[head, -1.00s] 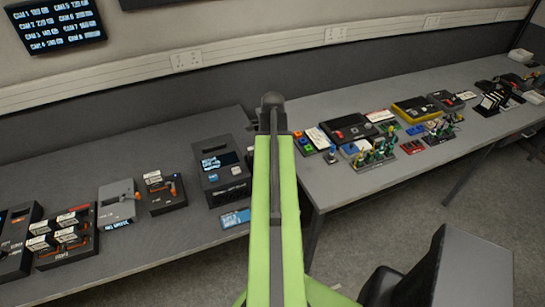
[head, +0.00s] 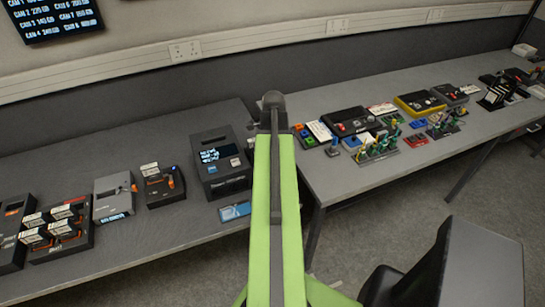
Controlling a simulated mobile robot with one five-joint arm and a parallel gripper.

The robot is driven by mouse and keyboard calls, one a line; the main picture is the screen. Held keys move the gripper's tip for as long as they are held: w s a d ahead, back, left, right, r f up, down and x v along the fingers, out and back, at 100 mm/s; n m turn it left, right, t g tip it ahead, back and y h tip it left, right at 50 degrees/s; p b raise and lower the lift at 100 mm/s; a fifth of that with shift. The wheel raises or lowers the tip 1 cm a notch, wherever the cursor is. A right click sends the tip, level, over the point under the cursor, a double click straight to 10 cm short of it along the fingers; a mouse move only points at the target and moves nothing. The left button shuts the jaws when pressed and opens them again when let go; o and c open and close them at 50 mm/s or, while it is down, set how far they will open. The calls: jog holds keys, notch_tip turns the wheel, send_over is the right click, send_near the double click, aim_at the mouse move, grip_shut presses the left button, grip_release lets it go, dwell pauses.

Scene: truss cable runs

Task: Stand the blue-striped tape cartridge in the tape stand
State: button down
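A dark rack with upright black-and-white pieces (head: 497,95) stands on the right desk, far right; it looks like the tape stand, but it is too small to be sure. I cannot make out a blue-striped cartridge among the small items. My green arm reaches up the middle of the view, and its dark end, where my gripper (head: 273,104) sits, is over the gap between the two desks. Its fingers cannot be made out, nor whether they hold anything. The arm hides part of the desks behind it.
The left desk carries a dark box with a screen (head: 220,162), a grey unit (head: 113,197) and a rack of labelled pieces (head: 60,233). The right desk holds consoles and a stand with colourful upright pieces (head: 378,145). A dark chair (head: 465,265) stands at lower right, with open floor beside it.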

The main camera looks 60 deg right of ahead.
jog(key=shift+f+b, duration=1.1)
dwell(1.6)
jog(key=shift+f+b, duration=0.35)
jog(key=shift+f+b, duration=0.3)
dwell(0.3)
jog(key=shift+f+b, duration=0.3)
jog(key=shift+f, duration=0.05)
jog(key=shift+f, duration=0.1)
jog(key=c, duration=1.2)
grip_release()
jog(key=shift+o, duration=0.4)
